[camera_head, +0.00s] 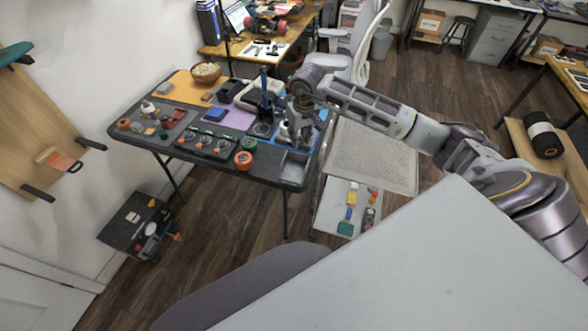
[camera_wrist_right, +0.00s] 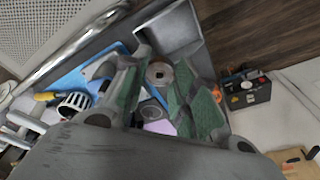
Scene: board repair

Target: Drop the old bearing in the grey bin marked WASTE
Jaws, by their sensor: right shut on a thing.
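My right gripper (camera_head: 300,106) is over the right part of the dark worktable (camera_head: 262,181). In the right wrist view its green-padded fingers (camera_wrist_right: 160,66) are shut on the old bearing (camera_wrist_right: 159,75), a small brownish-grey ring with a hole. The bearing cannot be made out in the head view. A grey open bin (camera_head: 295,168) is at the table's near right corner; it also shows beyond the fingertips in the right wrist view (camera_wrist_right: 174,30). I cannot read a mark on it. The bearing looks apart from the bin. My left gripper is not in view.
A bearing-like ring (camera_wrist_right: 152,110) shows below the fingers. Orange tape (camera_head: 243,160) lies left of the bin. A dark fixture with several knobs (camera_head: 205,146) stands farther left. A perforated panel (camera_head: 372,156) and a lower shelf with small parts (camera_head: 348,208) are to the right.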

